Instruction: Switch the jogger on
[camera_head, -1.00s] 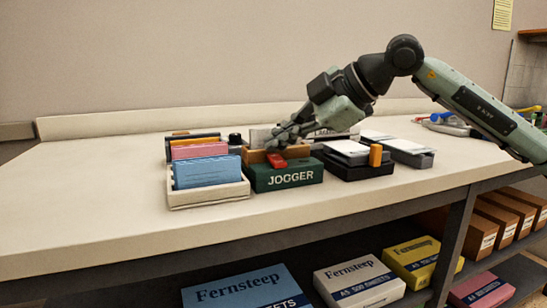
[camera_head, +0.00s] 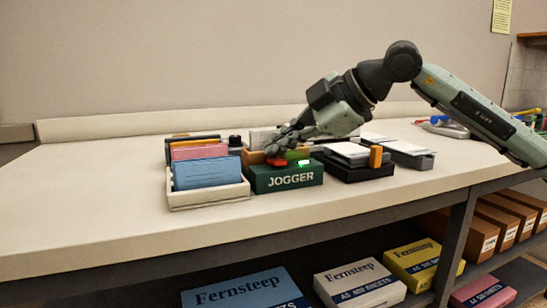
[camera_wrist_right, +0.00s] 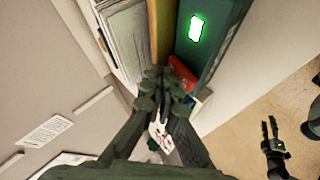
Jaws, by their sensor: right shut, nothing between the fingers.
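The jogger (camera_head: 287,180) is a dark green box with white lettering on the table, with a wooden-coloured part at its back. A lamp on its top (camera_head: 304,162) glows bright green; the lamp also shows in the right wrist view (camera_wrist_right: 196,28). The red switch (camera_head: 276,161) is left of the lamp, partly hidden by fingers in the wrist view (camera_wrist_right: 181,73). My right gripper (camera_head: 272,151) is shut and empty, its fingertips at or just above the switch; contact is unclear. My left gripper (camera_wrist_right: 272,138) appears at the right of the wrist view, too small to judge.
A white tray (camera_head: 208,197) with coloured paper stacks stands close left of the jogger. A black device (camera_head: 360,173) with an orange part stands close right. The table's left side is clear. Paper boxes (camera_head: 243,291) sit on the shelf below.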

